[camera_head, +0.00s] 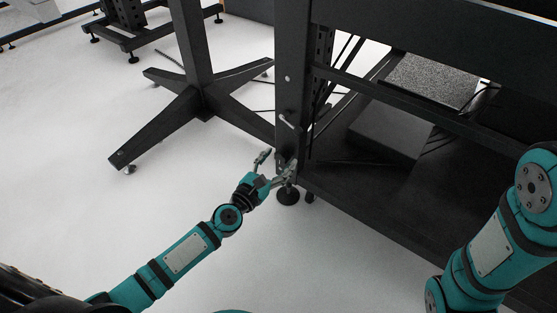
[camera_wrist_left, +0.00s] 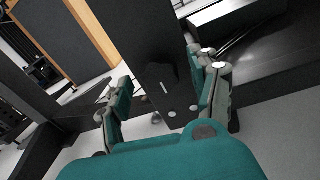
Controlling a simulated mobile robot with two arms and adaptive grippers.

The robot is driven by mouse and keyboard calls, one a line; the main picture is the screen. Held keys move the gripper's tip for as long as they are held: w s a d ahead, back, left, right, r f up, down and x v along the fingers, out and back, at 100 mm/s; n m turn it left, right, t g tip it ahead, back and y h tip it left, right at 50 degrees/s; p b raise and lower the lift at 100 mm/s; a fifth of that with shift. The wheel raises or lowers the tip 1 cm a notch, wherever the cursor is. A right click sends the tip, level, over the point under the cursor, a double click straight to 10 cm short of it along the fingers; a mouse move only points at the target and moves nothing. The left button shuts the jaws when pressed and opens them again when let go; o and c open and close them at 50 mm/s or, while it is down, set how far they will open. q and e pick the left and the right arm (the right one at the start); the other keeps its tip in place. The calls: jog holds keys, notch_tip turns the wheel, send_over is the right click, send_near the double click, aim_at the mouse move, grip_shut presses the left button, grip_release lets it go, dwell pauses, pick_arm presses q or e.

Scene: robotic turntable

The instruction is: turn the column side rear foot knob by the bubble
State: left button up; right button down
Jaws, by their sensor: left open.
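A black round levelling foot (camera_head: 288,197) stands on the floor under the dark column (camera_head: 291,75) of the machine frame. My left gripper (camera_head: 277,160) is open at the column's lower end, just above the foot. In the left wrist view, the open fingers of my left gripper (camera_wrist_left: 160,68) stand on either side of the column's dark lower face (camera_wrist_left: 165,92), which bears a small light mark. I cannot tell whether they touch it. The knob is not clearly made out, and I cannot make out a bubble. My right gripper is outside both views.
A dark stand with splayed legs (camera_head: 190,102) is on the pale floor behind and left. The frame's lower shelf (camera_head: 390,205) extends right of the column, with a dark box (camera_head: 390,135) on it. Open floor lies in front of the shelf.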

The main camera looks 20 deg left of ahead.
pick_arm(q)
jog(key=shift+w+d, duration=0.1)
jog(key=shift+w, duration=0.15)
jog(key=c, duration=1.1)
jog(key=shift+c, duration=0.2)
